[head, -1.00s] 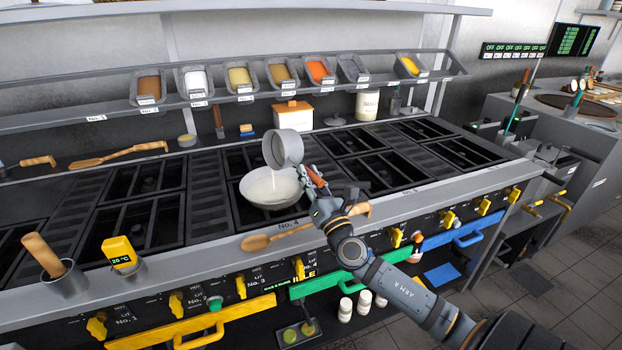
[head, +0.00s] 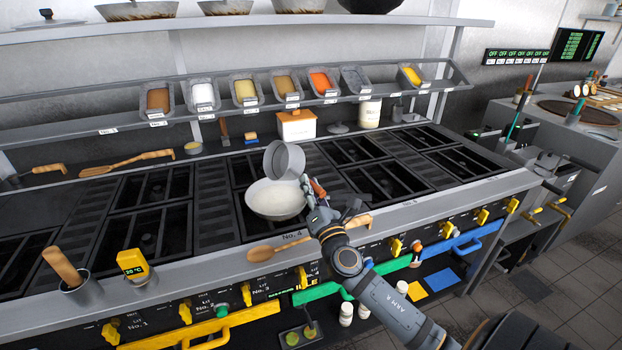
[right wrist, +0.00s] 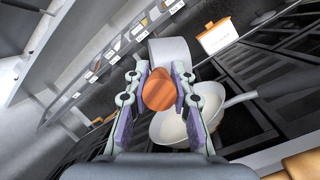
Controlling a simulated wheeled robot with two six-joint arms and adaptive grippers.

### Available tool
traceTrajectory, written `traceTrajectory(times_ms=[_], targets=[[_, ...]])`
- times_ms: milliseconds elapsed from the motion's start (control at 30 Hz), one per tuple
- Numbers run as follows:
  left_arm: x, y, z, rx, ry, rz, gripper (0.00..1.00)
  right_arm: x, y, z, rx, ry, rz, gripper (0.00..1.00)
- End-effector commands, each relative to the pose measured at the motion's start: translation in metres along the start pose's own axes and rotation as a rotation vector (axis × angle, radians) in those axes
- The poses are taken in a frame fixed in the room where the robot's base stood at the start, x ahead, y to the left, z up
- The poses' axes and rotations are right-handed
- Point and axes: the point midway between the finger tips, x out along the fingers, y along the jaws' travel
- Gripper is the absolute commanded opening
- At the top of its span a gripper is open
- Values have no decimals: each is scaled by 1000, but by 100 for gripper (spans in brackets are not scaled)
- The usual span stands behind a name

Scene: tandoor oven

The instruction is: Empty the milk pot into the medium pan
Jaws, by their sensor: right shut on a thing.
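My right gripper (head: 313,190) is shut on the pot's brown handle, whose round end shows between the fingers in the right wrist view (right wrist: 158,90). The pale medium pan (head: 278,217) sits on the hob behind the No. 4 label, with white milk (head: 272,200) in it. No stream shows between pot and pan now. The inside of the pot's far side is hidden. The left gripper is not in view.
A wooden spoon (head: 280,248) lies on the front ledge, close to my right arm. A shelf of spice trays (head: 246,90) runs behind the hob. An orange-lidded box (head: 297,125) stands behind the pot. Burners to the right are clear.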

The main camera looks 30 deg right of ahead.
Motion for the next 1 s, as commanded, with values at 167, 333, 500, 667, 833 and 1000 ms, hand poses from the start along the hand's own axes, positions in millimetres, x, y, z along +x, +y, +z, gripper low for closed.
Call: traceTrajectory(times_ms=[167,333,500,667,833,1000], targets=[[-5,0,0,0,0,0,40,0,1,1,33,3,-14,0],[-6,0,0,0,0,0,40,0,2,1,33,2,-14,0],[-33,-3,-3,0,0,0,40,4,10,12,126,14,-58,0],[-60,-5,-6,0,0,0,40,6,14,18,251,30,-116,0],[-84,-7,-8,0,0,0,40,8,17,22,375,46,-173,0],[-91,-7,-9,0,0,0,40,7,15,20,436,53,-201,0]])
